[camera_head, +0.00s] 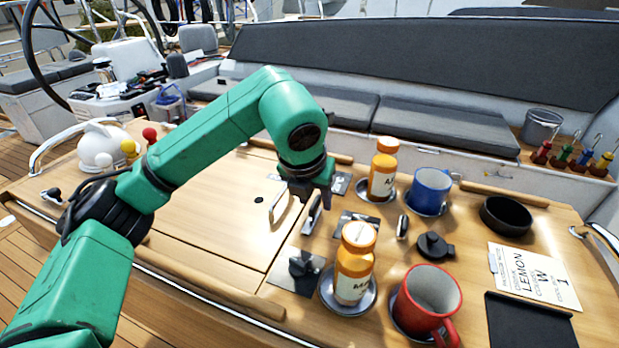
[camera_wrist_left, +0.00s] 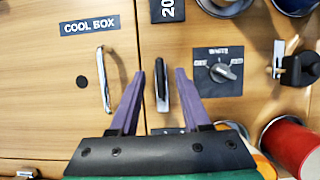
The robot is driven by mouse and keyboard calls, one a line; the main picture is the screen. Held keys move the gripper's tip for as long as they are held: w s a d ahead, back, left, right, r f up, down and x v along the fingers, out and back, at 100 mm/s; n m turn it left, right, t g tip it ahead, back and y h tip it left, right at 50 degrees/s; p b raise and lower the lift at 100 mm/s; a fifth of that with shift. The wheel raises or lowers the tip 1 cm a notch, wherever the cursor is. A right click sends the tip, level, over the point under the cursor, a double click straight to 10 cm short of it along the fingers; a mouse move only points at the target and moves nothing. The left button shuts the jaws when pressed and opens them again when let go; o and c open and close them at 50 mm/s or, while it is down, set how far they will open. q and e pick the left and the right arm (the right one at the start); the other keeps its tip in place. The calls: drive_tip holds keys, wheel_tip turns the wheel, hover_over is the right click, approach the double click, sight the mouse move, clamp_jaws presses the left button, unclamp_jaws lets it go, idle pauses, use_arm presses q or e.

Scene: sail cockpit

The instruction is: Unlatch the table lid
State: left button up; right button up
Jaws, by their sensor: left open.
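The table lid (camera_head: 215,215) is a pale wooden panel lying flat and closed in the tabletop. Its metal pull handle (camera_head: 278,206) also shows in the left wrist view (camera_wrist_left: 103,80), beside a "COOL BOX" label (camera_wrist_left: 90,25). The latch (camera_head: 312,216) is a narrow dark-and-metal lever just right of the lid's edge. My left gripper (camera_head: 312,192) is over the latch. In the left wrist view, its purple fingers (camera_wrist_left: 160,74) are open, one on each side of the latch lever (camera_wrist_left: 161,92). I cannot tell whether they touch it. My right gripper is not in view.
Orange bottles (camera_head: 383,170) (camera_head: 355,265), a blue mug (camera_head: 430,190) and a red mug (camera_head: 427,300) stand close on the right. A rotary switch (camera_wrist_left: 218,72) is right of the latch. A white kettle (camera_head: 103,146) stands at the left. The lid's top is mostly clear.

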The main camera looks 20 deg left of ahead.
use_arm(q)
drive_tip(key=v, duration=1.3)
drive_tip(key=shift+f, duration=0.15)
